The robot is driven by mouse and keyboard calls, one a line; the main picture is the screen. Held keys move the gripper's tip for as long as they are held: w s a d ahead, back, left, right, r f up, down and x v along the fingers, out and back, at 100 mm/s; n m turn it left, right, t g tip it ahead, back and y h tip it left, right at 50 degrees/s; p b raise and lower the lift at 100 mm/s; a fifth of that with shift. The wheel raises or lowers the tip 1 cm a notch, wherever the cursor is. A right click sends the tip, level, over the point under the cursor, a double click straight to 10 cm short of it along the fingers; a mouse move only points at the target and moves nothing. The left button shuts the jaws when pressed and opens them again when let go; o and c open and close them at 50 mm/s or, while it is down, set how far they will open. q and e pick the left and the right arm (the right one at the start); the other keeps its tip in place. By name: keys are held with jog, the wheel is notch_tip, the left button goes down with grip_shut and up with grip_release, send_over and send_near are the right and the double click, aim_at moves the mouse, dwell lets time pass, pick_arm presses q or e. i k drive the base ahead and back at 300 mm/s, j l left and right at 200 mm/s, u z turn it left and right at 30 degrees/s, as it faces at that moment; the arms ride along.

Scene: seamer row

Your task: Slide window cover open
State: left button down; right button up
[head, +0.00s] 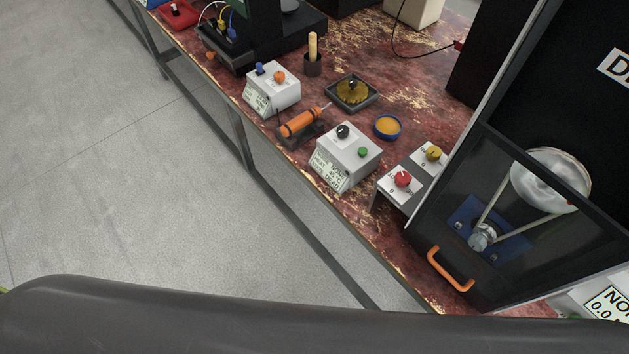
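The window cover (440,219) is a dark-framed transparent panel on the front of a tall black machine at the right of the head view. An orange handle (451,269) is fixed at its lower left corner. Through the panel I see a round metal pulley (551,181), a belt and a small blue-mounted motor (483,237). The panel covers the pulley and motor. No gripper touches the handle. Neither of my grippers is visible; only a dark arm link of mine crosses the bottom of the picture.
A worn red bench (408,90) carries a control box with red and yellow knobs (403,180), a white box with a display (346,157), an orange soldering iron (301,122), a blue-rimmed dish (387,127) and another white box (273,90). The grey floor (120,170) left is clear.

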aim_at(570, 194)
jog(key=z, duration=1.3)
